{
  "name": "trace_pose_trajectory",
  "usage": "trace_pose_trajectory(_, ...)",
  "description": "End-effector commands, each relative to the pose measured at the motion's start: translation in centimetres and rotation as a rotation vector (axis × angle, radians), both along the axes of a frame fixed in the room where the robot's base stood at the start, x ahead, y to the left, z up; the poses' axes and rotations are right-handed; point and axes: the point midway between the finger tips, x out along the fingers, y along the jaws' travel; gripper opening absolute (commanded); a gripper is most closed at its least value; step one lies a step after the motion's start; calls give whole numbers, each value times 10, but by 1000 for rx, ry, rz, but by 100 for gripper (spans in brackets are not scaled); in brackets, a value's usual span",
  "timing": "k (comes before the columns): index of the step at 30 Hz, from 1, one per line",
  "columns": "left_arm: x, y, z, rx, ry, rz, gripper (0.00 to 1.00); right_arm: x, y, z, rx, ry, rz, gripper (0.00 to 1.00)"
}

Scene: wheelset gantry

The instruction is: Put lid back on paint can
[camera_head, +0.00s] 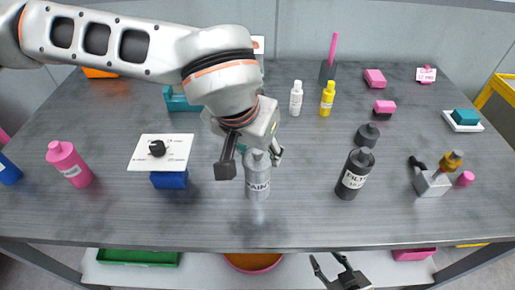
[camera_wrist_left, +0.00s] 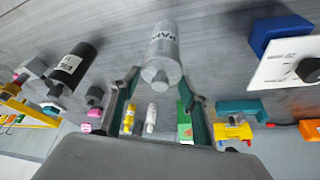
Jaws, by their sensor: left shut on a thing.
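The paint can (camera_head: 258,182) is a grey cylinder marked "PAIN…", upright near the table's front middle; it also shows in the left wrist view (camera_wrist_left: 162,45). My left gripper (camera_head: 248,157) comes down over its top end. In the left wrist view its fingers (camera_wrist_left: 158,85) stand on either side of the can's round top and are shut on it. I cannot tell whether a separate lid is between the fingers. My right gripper (camera_head: 328,262) is open and empty, low in front of the table's front edge.
A black bottle (camera_head: 355,174) stands right of the can. A blue block (camera_head: 169,180) bearing a white card with a black knob (camera_head: 157,148) stands left. White (camera_head: 296,98) and yellow (camera_head: 327,99) bottles stand behind. The table (camera_head: 310,205) is clear between can and black bottle.

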Motion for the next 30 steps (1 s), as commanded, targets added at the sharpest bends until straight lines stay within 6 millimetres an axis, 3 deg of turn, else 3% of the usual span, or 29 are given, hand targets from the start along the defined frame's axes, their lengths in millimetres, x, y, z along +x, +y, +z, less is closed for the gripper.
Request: trace_pose_trajectory(30,0,0,-3,0,-1,-1,30,-2,0,-6,0,4,0,40)
